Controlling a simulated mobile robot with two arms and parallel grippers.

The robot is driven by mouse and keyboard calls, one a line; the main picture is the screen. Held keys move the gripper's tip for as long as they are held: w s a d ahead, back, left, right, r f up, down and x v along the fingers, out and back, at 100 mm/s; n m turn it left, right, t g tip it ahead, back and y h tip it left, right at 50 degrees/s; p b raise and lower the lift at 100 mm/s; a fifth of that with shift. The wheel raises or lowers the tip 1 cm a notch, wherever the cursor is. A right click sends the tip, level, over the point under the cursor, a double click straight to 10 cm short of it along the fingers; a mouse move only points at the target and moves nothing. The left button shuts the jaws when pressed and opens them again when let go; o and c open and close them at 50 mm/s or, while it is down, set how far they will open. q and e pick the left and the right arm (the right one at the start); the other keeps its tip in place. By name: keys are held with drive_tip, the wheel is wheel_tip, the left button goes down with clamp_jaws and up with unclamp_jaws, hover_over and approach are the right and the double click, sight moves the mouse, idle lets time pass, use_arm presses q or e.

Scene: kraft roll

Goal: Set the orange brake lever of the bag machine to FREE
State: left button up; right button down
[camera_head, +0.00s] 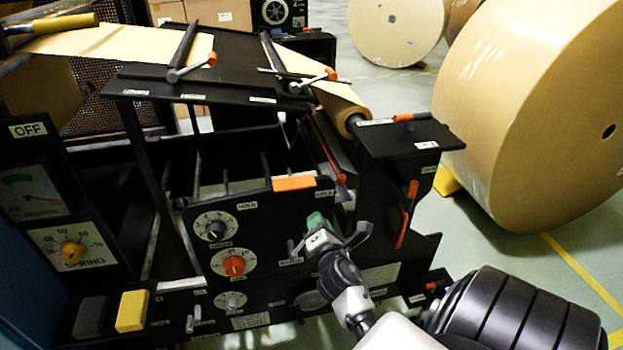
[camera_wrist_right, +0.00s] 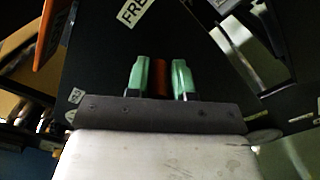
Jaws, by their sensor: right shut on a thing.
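The black bag machine (camera_head: 270,235) fills the middle of the head view. My right gripper (camera_head: 318,222) is at its front panel, its green fingertips near the panel's right part. In the wrist view its two green fingertips (camera_wrist_right: 160,78) are shut on an orange-brown piece, which I take as the brake lever (camera_wrist_right: 161,77). The fingers and wrist hide the lever in the head view. A FREE label (camera_wrist_right: 133,11) shows beyond the fingertips in the wrist view. A HOLD label (camera_head: 247,205) is on the panel, left of the gripper. My left gripper is not in view.
An orange block (camera_head: 294,183) is on the panel's top edge, just above my gripper. Dials (camera_head: 215,228) are at left. An orange handle (camera_head: 406,215) stands to the right. A large kraft roll (camera_head: 540,110) is on the floor at right. Some floor is clear.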

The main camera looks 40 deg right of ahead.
drive_tip(key=shift+s+d+f+m, duration=0.1)
drive_tip(key=shift+f+m, duration=0.15)
drive_tip(key=shift+m, duration=0.05)
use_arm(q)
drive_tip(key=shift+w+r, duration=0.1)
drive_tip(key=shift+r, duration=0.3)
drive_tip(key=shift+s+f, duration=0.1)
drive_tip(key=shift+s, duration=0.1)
use_arm(e)
drive_tip(key=c, duration=1)
unclamp_jaws()
drive_tip(key=shift+d, duration=0.1)
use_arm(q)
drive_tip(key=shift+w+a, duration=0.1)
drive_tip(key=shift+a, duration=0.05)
use_arm(e)
drive_tip(key=shift+s, duration=0.1)
